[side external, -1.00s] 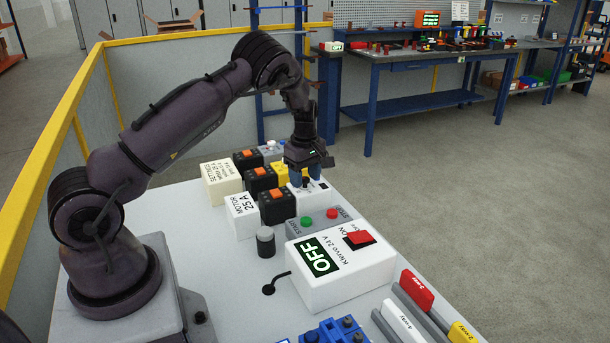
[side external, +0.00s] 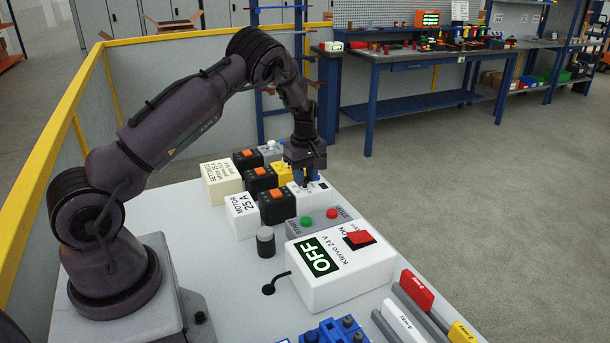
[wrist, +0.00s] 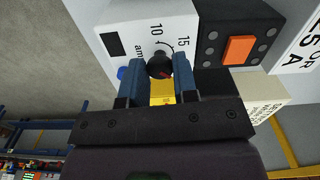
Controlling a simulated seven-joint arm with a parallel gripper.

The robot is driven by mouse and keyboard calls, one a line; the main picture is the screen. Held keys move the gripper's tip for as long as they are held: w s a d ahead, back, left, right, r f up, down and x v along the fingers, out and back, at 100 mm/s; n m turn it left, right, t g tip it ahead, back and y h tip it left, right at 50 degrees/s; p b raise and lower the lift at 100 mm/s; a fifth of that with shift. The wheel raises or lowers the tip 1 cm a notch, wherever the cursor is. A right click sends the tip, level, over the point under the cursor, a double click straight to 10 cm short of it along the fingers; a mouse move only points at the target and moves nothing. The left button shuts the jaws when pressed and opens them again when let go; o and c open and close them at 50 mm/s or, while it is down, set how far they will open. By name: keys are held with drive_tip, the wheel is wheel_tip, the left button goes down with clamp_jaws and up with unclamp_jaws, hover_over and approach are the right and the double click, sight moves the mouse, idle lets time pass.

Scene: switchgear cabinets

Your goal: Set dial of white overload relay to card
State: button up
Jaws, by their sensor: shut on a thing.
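The white overload relay (side external: 312,195) stands at the right end of the front row of blocks, under my gripper (side external: 304,181). In the wrist view its white face (wrist: 130,30) shows the numbers 10 and 15 and part of "amp". Its black dial (wrist: 159,66) has a red mark on its lower right edge. My gripper (wrist: 160,86) points down, with one blue finger on each side of the dial, shut on it. Other scale numbers are hidden. A cream settings card (side external: 222,181) stands at the left; its small lines are hard to read.
A white card reading "MOTOR 25 A" (side external: 242,215) and black blocks with orange buttons (side external: 276,206) stand close on the left. A grey START/STOP box (side external: 318,222) and a white box reading OFF (side external: 340,270) stand in front. A yellow block (side external: 283,172) is behind.

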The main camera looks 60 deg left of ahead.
drive_tip(key=m, duration=0.5)
drive_tip(key=shift+m, duration=2.3)
drive_tip(key=o, duration=0.9)
wheel_tip(320, 180, up, 13)
drive_tip(key=shift+r, duration=0.1)
